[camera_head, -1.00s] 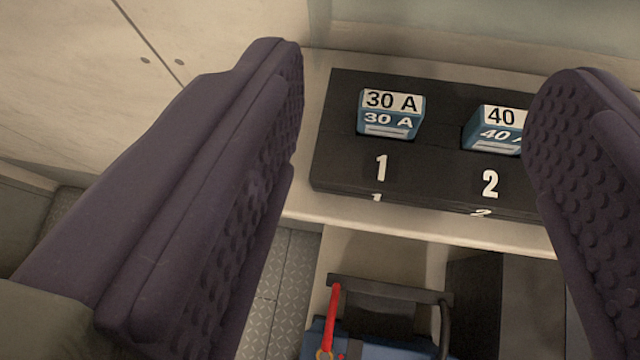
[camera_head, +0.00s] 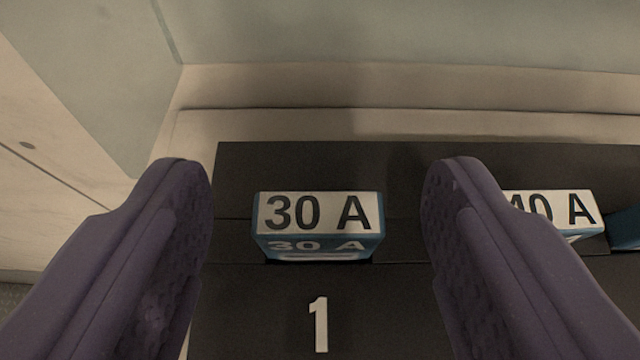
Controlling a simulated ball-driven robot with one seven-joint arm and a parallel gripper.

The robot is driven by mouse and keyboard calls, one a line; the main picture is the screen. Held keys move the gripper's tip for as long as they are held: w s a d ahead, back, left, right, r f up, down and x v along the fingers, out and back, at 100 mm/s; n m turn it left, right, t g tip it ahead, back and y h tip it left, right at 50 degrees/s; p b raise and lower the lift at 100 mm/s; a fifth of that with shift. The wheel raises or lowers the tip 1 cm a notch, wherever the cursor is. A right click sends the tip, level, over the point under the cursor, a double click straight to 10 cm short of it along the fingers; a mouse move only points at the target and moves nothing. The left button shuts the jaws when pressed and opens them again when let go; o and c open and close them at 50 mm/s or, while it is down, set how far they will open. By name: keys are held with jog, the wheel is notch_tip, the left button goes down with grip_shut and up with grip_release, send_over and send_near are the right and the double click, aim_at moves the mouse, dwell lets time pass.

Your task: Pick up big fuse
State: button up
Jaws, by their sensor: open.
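A blue fuse with a white label reading "30 A" (camera_head: 318,222) sits in the black fuse block (camera_head: 265,300), behind the white number 1. My gripper (camera_head: 317,185) is open, with one purple padded finger on each side of this fuse. Gaps show between the fuse and both fingers. A second blue fuse, labelled "40 A" (camera_head: 570,212), stands to the right, partly hidden behind the right finger. Which fuse is the big one cannot be told from labels alone.
Part of another blue fuse (camera_head: 625,228) shows at the right edge. A pale ledge and wall (camera_head: 400,124) run behind the block. A cream panel (camera_head: 50,150) stands at the left.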

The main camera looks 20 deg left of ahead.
jog(key=c, duration=1.1)
jog(key=shift+r, duration=0.15)
